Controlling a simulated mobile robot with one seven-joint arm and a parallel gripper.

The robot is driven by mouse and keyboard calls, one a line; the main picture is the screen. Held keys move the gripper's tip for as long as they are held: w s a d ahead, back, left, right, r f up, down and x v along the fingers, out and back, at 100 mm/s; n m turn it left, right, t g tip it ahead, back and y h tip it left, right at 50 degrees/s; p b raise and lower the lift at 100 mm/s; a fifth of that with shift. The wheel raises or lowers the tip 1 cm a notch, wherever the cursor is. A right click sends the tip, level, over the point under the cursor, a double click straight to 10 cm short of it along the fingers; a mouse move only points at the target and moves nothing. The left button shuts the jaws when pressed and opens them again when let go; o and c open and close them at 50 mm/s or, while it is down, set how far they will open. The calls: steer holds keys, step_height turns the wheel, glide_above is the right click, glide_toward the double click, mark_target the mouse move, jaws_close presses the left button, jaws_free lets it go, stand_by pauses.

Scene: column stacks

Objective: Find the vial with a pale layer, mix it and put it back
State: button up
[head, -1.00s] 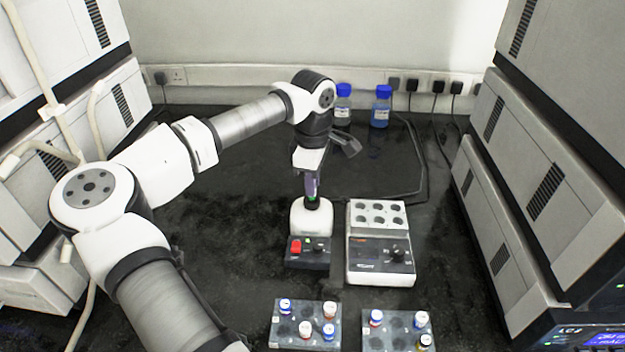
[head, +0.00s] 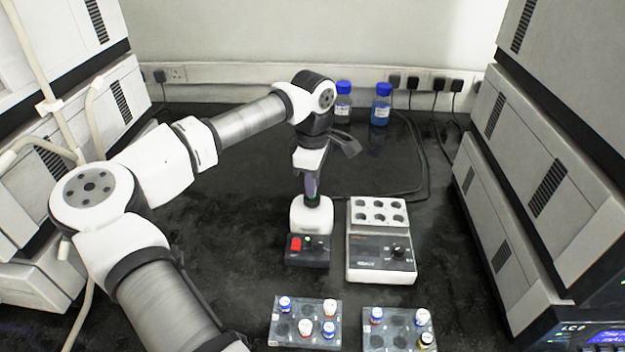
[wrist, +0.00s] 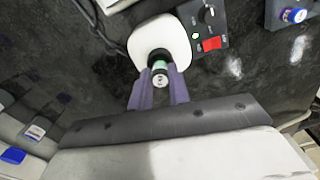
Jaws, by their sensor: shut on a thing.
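My gripper (head: 312,188) is above the vortex mixer (head: 311,216), a white rounded body with a dark front panel, a red switch and a green light. Other capped vials stand in the left rack (head: 282,335) and the right rack (head: 373,340).
A white block heater (head: 381,268) with empty holes stands right of the mixer. Two blue-capped bottles (head: 381,107) stand at the back near a cable (head: 425,165). Stacked grey instruments (head: 530,180) wall both sides.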

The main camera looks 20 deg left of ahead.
steer(key=shift+f+b, duration=0.55)
steer(key=shift+f, duration=0.2)
stand_by(0.6)
steer(key=shift+r, duration=0.1)
stand_by(1.6)
steer(key=shift+r+p, duration=1.8)
steer(key=shift+r, duration=1.15)
steer(key=shift+f, duration=0.1)
